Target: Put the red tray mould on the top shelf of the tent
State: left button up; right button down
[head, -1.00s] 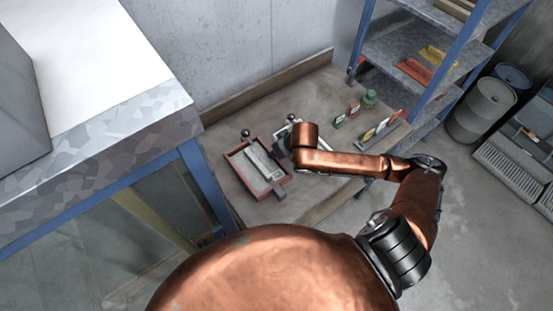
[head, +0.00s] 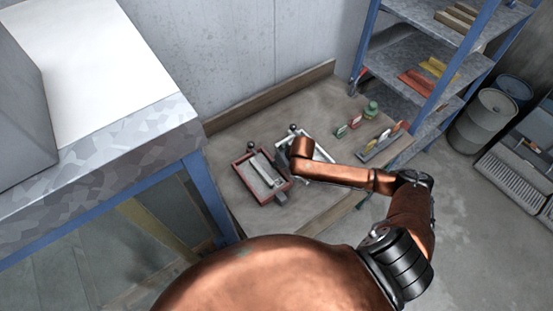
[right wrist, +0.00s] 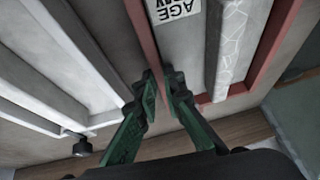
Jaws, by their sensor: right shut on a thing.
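The red tray mould (head: 247,187) lies on the brown bench top in the head view, with a pale bar and a dark block at it. My right gripper (right wrist: 160,92) is shut on one red side wall (right wrist: 141,38) of this mould in the right wrist view, a finger on each side. In the head view my right gripper (head: 286,163) is at the mould's right edge, partly hidden by my wrist. The mould appears to rest flat on the bench. My left gripper is not in view. I cannot clearly make out a tent or its top shelf.
A white tray (head: 325,152) lies close on the right of the red mould. Small tools (head: 380,143) and a green bottle (head: 371,109) stand farther right. A blue-framed shelf rack (head: 400,62) is behind, and a blue-framed table (head: 165,130) rises at the left.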

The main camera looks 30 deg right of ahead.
jog(key=shift+w+a, duration=0.1)
jog(key=shift+w, duration=0.05)
jog(key=c, duration=2.4)
grip_release()
jog(key=shift+f, duration=0.1)
jog(key=o, duration=0.4)
jog(key=shift+c, duration=0.2)
